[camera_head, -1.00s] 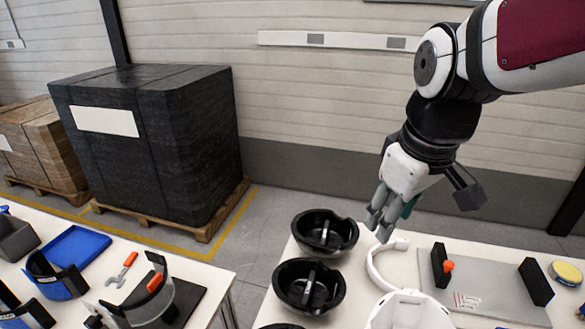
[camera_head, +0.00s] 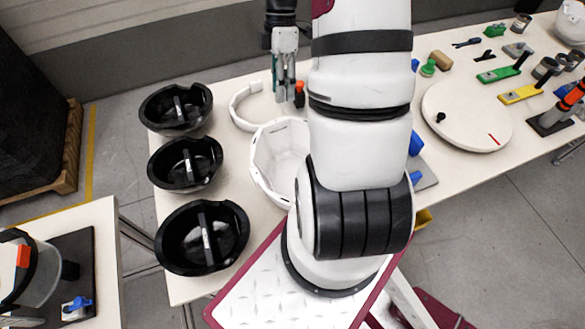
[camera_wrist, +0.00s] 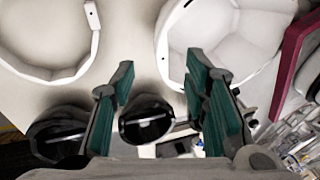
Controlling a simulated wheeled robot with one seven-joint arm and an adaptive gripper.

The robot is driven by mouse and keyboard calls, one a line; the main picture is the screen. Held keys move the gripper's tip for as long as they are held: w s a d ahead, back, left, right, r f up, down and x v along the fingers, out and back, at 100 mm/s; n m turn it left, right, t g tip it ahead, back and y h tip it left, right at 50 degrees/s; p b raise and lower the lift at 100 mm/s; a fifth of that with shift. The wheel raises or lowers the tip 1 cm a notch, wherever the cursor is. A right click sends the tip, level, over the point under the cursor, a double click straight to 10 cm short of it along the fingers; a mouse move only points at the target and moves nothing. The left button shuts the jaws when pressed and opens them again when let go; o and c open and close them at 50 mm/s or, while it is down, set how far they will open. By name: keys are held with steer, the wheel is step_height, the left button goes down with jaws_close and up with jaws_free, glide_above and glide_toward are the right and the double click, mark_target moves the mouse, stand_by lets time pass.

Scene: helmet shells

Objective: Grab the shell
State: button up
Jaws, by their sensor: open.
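Three black bowl-like helmet shells, far (camera_head: 176,108), middle (camera_head: 185,163) and near (camera_head: 202,238), lie open side up in a column along the table's left edge. A white shell (camera_head: 262,165) lies beside them, partly hidden by my arm. My gripper (camera_head: 285,100) is above the far part of the table, by the curved white band (camera_head: 240,108). It is open and empty. In the wrist view its green-padded fingers (camera_wrist: 160,85) are apart, with the white shell (camera_wrist: 235,45) above right and two black shells (camera_wrist: 148,122) lower left.
A round white disc (camera_head: 466,112) and several tools and small parts occupy the table's right side. Another table (camera_head: 105,225) stands at lower left across a floor gap. A dark wrapped stack (camera_head: 40,110) stands at far left.

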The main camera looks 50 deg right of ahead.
mark_target(280, 135)
steer(key=p+x, duration=0.1)
steer(key=x, duration=1.2)
steer(key=shift+s+a+f+p, duration=0.1)
steer(key=shift+f+p, duration=0.2)
steer(key=shift+p, duration=0.05)
jaws_close()
